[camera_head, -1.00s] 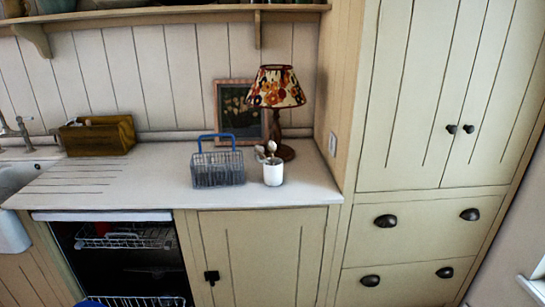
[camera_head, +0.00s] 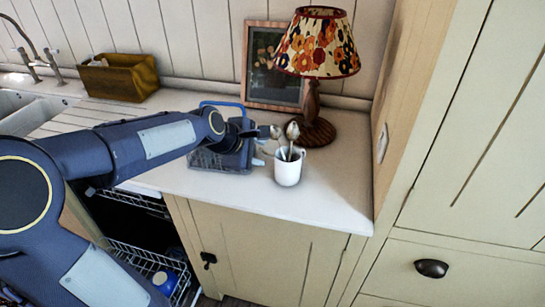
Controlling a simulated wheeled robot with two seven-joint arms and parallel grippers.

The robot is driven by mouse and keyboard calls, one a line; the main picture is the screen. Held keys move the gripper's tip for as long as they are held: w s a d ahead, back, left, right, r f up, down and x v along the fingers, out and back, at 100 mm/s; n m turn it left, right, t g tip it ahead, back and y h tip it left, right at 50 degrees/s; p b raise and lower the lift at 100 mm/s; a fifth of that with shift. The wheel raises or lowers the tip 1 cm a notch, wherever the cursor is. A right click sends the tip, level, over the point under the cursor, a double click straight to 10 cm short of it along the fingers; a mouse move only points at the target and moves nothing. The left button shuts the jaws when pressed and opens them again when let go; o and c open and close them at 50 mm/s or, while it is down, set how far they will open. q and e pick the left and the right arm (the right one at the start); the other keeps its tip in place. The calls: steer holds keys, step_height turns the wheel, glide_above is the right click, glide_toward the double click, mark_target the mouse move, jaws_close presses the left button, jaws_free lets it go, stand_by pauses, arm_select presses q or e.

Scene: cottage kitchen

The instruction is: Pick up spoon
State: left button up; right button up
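A white mug (camera_head: 288,172) stands on the countertop near its front edge. Metal spoons stand in it, bowls up; one spoon (camera_head: 292,132) leans at the right and another spoon bowl (camera_head: 275,132) shows just left of it. My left arm reaches in from the left, and my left gripper (camera_head: 263,133) is at the height of the spoon bowls, close to the left one. Its fingers are small and dark here, and I cannot tell whether they are open, shut or touching a spoon. My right gripper is out of view.
A wire basket with a blue handle (camera_head: 222,104) stands left of the mug, partly behind my arm. A lamp (camera_head: 316,60) and framed picture (camera_head: 262,90) stand behind. A tall cupboard bounds the right. An open dishwasher rack (camera_head: 140,258) is below left.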

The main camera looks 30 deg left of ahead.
mark_target(266, 154)
arm_select(q)
steer(key=p+x, duration=0.1)
steer(key=x, duration=0.5)
steer(key=shift+w+d+f, duration=0.15)
steer(key=shift+w+f, duration=0.05)
steer(key=shift+w, duration=0.05)
jaws_close()
